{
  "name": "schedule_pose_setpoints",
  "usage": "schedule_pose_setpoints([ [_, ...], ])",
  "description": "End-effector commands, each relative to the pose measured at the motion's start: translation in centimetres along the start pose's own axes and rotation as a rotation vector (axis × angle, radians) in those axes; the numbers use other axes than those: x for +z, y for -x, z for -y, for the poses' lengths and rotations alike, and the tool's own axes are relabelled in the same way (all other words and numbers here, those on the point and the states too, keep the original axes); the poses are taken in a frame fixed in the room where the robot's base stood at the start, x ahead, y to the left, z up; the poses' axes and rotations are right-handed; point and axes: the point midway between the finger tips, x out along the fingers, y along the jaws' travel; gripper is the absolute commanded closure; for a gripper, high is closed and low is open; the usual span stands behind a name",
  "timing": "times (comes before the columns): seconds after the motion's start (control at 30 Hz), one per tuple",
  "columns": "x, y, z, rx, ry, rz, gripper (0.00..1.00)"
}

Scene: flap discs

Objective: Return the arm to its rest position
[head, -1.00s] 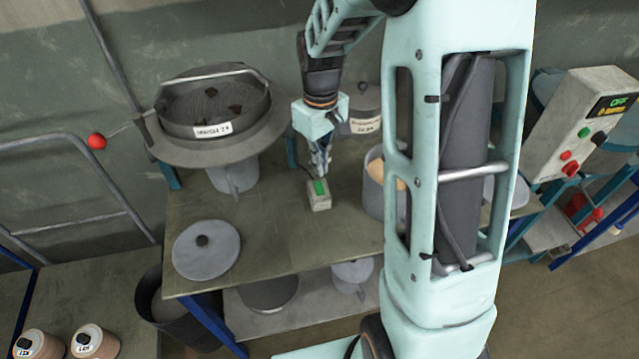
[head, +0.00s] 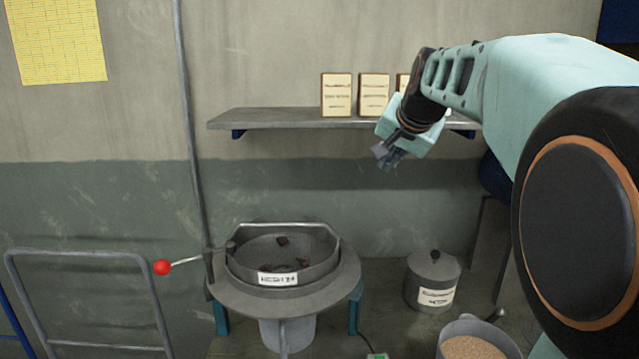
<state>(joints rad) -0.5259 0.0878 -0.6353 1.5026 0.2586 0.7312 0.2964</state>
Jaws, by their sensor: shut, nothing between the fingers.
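My gripper (head: 384,156) hangs at the end of my raised arm, in front of the wall shelf and well above the bench. Its dark fingers point down and to the left. It is shut and holds nothing. My arm fills the right side of the head view and hides what lies behind it.
A round sieve machine (head: 283,270) with a red-knobbed lever (head: 162,267) stands below left. A lidded pot (head: 432,282) and a container of tan grains (head: 476,347) stand below. The wall shelf (head: 270,119) carries boxes (head: 337,95). A cart handle (head: 80,257) is at far left.

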Motion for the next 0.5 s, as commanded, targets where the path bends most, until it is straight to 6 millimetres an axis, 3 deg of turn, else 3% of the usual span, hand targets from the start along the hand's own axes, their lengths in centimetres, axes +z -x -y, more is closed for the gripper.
schedule_pose_setpoints([
  [0.1, -3.4, 4.2, 1.0, -0.09, -0.156, -0.081, 1.0],
  [0.23, -4.4, 7.6, 0.2, -0.138, -0.249, -0.085, 1.0],
  [0.37, -2.6, 9.7, -1.3, -0.142, -0.25, -0.038, 1.0],
  [0.5, 1.6, 11.9, -3.0, -0.124, -0.175, 0.041, 1.0],
])
